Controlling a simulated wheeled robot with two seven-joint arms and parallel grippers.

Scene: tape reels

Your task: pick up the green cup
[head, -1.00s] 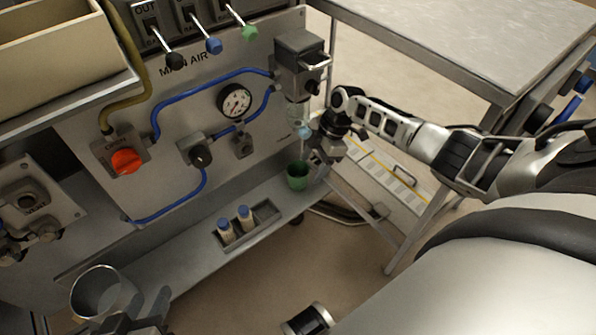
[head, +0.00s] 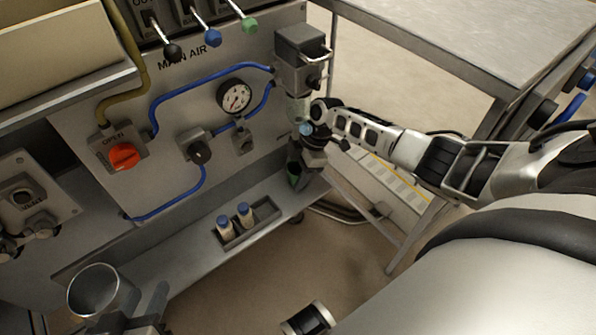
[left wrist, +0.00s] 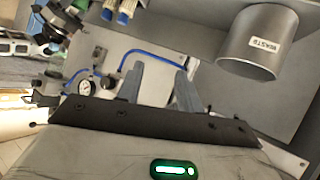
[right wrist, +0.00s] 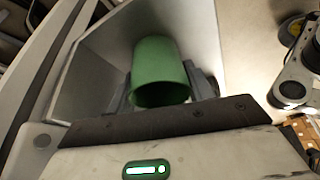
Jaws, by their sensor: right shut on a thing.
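The green cup (right wrist: 158,68) sits between the fingers of my right gripper (right wrist: 164,88) in the right wrist view, with a finger against each side. In the head view only a strip of the cup (head: 293,181) shows at the right end of the grey shelf, mostly hidden behind my right gripper (head: 305,170). I cannot tell whether it still touches the shelf. My left gripper (left wrist: 160,82) is open and empty, its fingers apart. In the head view my left gripper (head: 140,315) is at the bottom left, beside a metal cup.
The metal cup (left wrist: 258,45) is labelled WASTE. Blue-capped vials (head: 235,220) stand in a recess of the shelf (head: 180,260). A panel with a gauge (head: 234,97), an orange knob (head: 125,156) and blue hoses rises behind. A metal table (head: 470,30) stands at the right.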

